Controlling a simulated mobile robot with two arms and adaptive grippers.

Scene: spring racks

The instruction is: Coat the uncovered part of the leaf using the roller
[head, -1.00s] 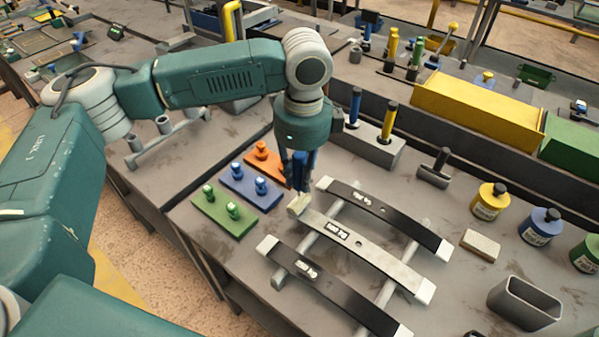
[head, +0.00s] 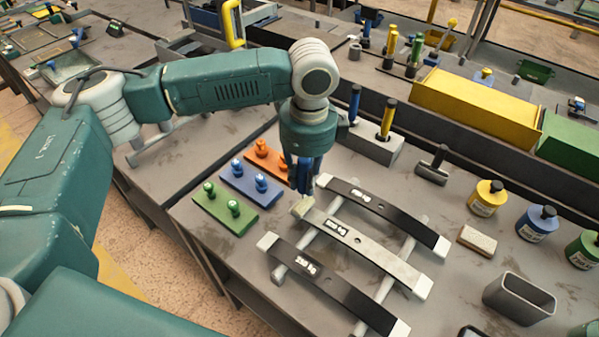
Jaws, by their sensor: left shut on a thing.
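Three leaves lie side by side across a pale rack (head: 330,222). The middle leaf (head: 375,257) is light grey along the part I see. The back leaf (head: 395,222) and front leaf (head: 335,290) are black with pale ends. My left gripper (head: 303,188) points down at the left end of the middle leaf, shut on a roller. The roller's pale head (head: 302,207) shows just below the fingers, at that end; whether it touches the leaf I cannot tell. The fingers mostly hide its handle. My right gripper is out of view.
Orange (head: 266,158), blue (head: 250,186) and green (head: 225,211) pegged plates lie left of the leaves. A grey block (head: 372,148) holds blue and yellow handles behind. A dark-handled tool (head: 433,167), sponge (head: 477,240), bottles and an open grey box (head: 520,299) stand right.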

